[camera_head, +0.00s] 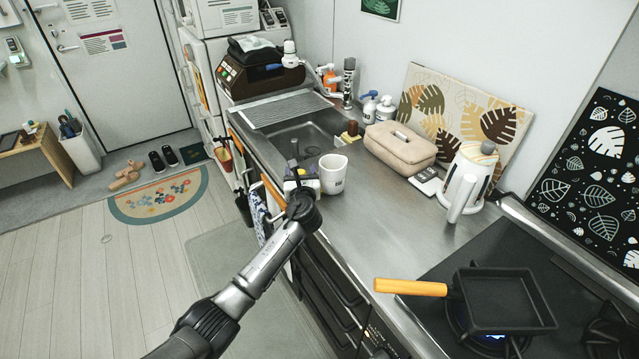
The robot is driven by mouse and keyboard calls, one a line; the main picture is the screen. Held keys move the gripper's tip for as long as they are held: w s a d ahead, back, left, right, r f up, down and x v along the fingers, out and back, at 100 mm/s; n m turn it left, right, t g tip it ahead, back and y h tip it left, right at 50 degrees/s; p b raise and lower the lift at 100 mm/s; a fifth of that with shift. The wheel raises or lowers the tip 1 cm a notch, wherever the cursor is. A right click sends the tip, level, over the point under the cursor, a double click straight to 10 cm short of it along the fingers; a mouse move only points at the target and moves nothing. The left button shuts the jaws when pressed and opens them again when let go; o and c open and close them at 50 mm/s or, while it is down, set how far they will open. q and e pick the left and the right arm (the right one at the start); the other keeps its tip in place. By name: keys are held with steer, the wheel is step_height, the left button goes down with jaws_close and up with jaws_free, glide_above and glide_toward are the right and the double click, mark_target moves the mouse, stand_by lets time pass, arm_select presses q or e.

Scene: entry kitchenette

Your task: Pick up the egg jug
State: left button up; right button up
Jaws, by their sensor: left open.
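A white jug (333,174) with a small dark mark on its side stands upright on the steel counter, just right of the sink. I take it to be the egg jug; its contents are hard to make out. My left gripper (301,178) is open at the counter's front edge, just left of the jug. Its fingers are small and partly hidden by the wrist, and I cannot tell whether one touches the jug. My right gripper is out of view.
A square pan (500,300) with an orange handle sits on the stove at right. A white kettle (465,185) and a beige case (399,147) stand behind and right of the jug. The sink (302,140) lies left. Bare counter (375,225) lies before the kettle.

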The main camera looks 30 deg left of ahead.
arm_select(q)
steer(key=shift+c, duration=0.2)
steer(key=shift+r, duration=0.1)
jaws_close()
